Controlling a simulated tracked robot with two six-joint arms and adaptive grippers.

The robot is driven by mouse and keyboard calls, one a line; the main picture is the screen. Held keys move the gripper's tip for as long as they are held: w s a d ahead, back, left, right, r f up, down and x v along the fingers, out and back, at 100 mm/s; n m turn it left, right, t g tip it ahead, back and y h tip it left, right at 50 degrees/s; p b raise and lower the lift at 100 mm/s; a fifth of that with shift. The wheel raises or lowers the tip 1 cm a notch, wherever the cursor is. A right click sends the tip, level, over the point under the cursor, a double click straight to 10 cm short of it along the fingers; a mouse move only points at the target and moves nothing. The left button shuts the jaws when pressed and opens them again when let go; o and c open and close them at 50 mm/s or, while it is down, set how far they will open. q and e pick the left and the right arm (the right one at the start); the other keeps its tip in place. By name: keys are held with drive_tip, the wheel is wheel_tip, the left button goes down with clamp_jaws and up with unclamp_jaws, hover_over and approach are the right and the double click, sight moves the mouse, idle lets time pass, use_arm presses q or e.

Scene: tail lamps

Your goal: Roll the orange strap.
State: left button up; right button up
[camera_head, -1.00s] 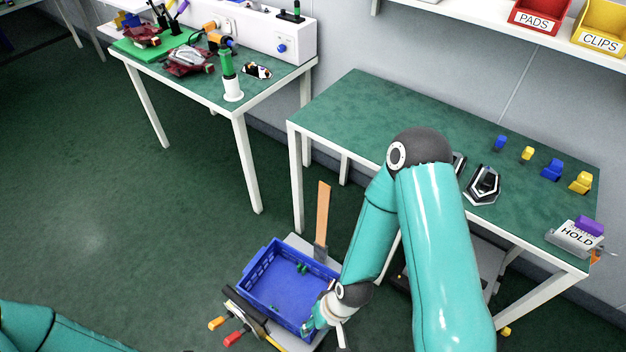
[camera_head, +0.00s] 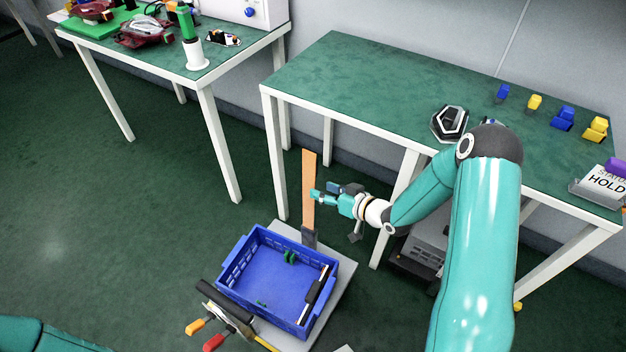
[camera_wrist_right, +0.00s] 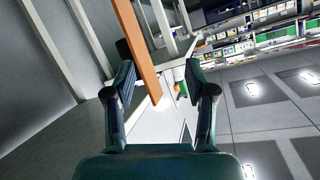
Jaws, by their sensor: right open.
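The orange strap (camera_head: 309,185) stands upright, a long flat band rising from a dark base piece beside the blue crate. My right gripper (camera_head: 319,195) is open at the strap's right side, with its fingertips close to the strap at mid-height. In the right wrist view, the strap (camera_wrist_right: 139,50) runs slantwise, its near end showing in the gap between the two spread fingers of the right gripper (camera_wrist_right: 165,85). I cannot tell whether a finger touches it. My left gripper is out of view; only teal arm parts show at the bottom left.
A blue crate (camera_head: 258,306) with small green pieces and a bar stands on a grey platform (camera_head: 343,290). Orange- and red-handled tools (camera_head: 213,342) lie along its left side. A green-topped table (camera_head: 340,75) is behind, close to the right arm. Open floor lies left.

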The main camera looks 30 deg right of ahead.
sight(317, 164)
drive_tip(key=s+d+n+t+y+b, duration=0.2)
drive_tip(key=d+n+y+b, duration=0.3)
drive_tip(key=d+b, duration=0.4)
use_arm(q)
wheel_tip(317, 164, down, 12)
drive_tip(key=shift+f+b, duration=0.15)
drive_tip(key=shift+b, duration=0.25)
use_arm(e)
drive_tip(key=shift+n+h, duration=0.3)
drive_tip(key=shift+h, duration=0.1)
drive_tip(key=x, duration=1.5)
drive_tip(key=shift+w+d+r, duration=0.1)
drive_tip(key=shift+w+r, duration=0.1)
drive_tip(key=shift+r, duration=0.2)
clamp_jaws()
drive_tip(key=shift+d, duration=0.1)
